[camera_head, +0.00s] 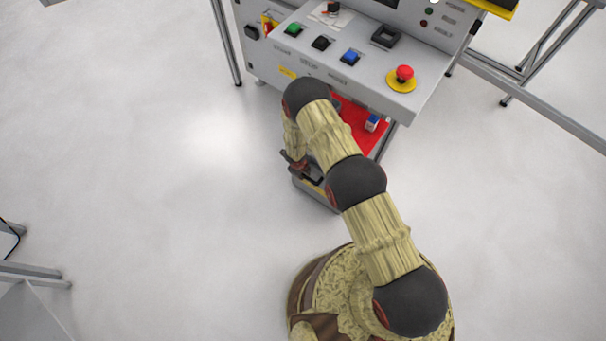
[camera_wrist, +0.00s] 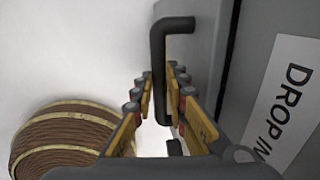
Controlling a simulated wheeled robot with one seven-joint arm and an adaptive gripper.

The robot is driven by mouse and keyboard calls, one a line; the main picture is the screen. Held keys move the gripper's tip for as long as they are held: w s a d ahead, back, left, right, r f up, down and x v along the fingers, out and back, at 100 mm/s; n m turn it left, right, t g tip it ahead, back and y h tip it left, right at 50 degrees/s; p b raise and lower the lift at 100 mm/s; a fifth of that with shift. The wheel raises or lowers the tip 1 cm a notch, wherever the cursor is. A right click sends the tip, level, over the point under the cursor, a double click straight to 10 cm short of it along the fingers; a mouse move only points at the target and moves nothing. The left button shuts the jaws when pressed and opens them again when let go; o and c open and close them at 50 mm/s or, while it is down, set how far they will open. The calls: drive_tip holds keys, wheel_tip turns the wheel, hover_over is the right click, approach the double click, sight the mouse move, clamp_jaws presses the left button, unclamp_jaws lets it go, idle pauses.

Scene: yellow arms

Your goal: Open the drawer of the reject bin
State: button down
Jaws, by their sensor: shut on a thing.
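The reject bin (camera_head: 316,194) is a grey box low under the control console, with a red surface (camera_head: 361,122) showing at its top. In the wrist view its grey front (camera_wrist: 190,45) carries a black bar handle (camera_wrist: 158,60). My gripper (camera_wrist: 165,80) is shut on this handle, with one finger on each side of it. In the head view my gripper (camera_head: 299,164) is at the bin's near left side, partly hidden by my arm. I cannot tell from these views whether the drawer is out at all.
The console (camera_head: 345,60) with buttons and a red emergency stop (camera_head: 404,74) overhangs the bin. A small blue and white item (camera_head: 372,122) is on the red surface. A "DROP IN" label (camera_wrist: 285,105) is beside the handle.

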drive_tip(key=shift+s+a, duration=0.1)
drive_tip(key=s+a+b, duration=0.2)
drive_tip(key=s+a, duration=1.1)
drive_tip(key=s, duration=0.4)
drive_tip(key=shift+s+a+b, duration=0.15)
drive_tip(key=shift+a+b, duration=0.1)
drive_tip(key=shift+b, duration=0.1)
drive_tip(key=c, duration=1.8)
unclamp_jaws()
drive_tip(key=shift+o, duration=0.2)
wheel_tip(320, 180, up, 12)
drive_tip(key=s+a, duration=0.1)
drive_tip(key=shift+s+a, duration=0.15)
drive_tip(key=shift+s, duration=0.25)
